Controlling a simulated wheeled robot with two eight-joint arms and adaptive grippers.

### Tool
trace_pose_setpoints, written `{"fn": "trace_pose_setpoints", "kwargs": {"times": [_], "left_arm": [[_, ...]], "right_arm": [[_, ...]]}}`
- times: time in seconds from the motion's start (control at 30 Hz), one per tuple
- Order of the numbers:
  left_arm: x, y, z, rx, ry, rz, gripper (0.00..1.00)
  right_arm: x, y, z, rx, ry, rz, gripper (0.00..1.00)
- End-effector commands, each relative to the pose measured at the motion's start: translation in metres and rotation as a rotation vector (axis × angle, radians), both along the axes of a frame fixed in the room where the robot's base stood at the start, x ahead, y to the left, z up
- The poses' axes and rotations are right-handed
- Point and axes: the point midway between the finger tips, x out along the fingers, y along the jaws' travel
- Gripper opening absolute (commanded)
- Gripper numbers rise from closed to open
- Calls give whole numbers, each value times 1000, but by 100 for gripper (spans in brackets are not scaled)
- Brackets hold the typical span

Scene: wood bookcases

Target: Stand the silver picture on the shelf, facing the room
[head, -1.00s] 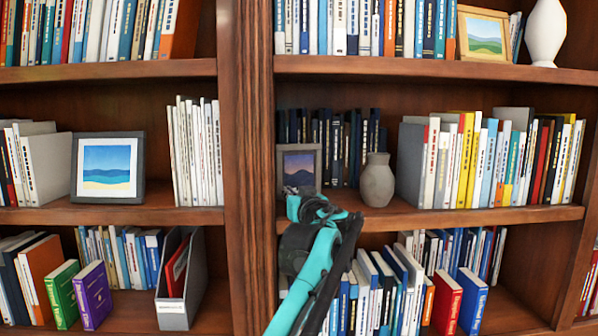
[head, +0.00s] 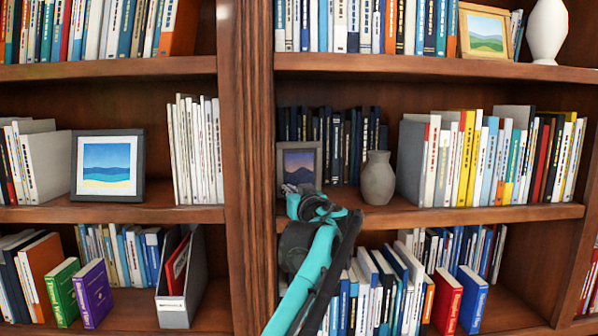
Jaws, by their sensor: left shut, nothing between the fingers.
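The silver picture (head: 299,160) has a grey frame and shows a purple mountain. It stands upright on the middle shelf (head: 450,217) of the right bookcase, against the dividing post at its left, with its face to the room. My left gripper (head: 291,189) is shut and empty, in front of the picture's lower edge, which it partly hides. I cannot tell whether it touches the frame. My right gripper is not in view.
Dark books (head: 345,145) stand behind the picture and to its right. The wooden post (head: 246,120) closes the left side. Books (head: 375,285) fill the shelf below.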

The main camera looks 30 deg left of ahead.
Motion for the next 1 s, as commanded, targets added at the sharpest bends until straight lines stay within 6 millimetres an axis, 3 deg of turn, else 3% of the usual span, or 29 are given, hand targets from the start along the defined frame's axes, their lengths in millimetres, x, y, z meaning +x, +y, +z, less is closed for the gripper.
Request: {"fn": "trace_pose_setpoints", "kwargs": {"times": [1.0], "left_arm": [[16,10,2,2,-1,0,0]], "right_arm": [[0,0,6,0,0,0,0]]}}
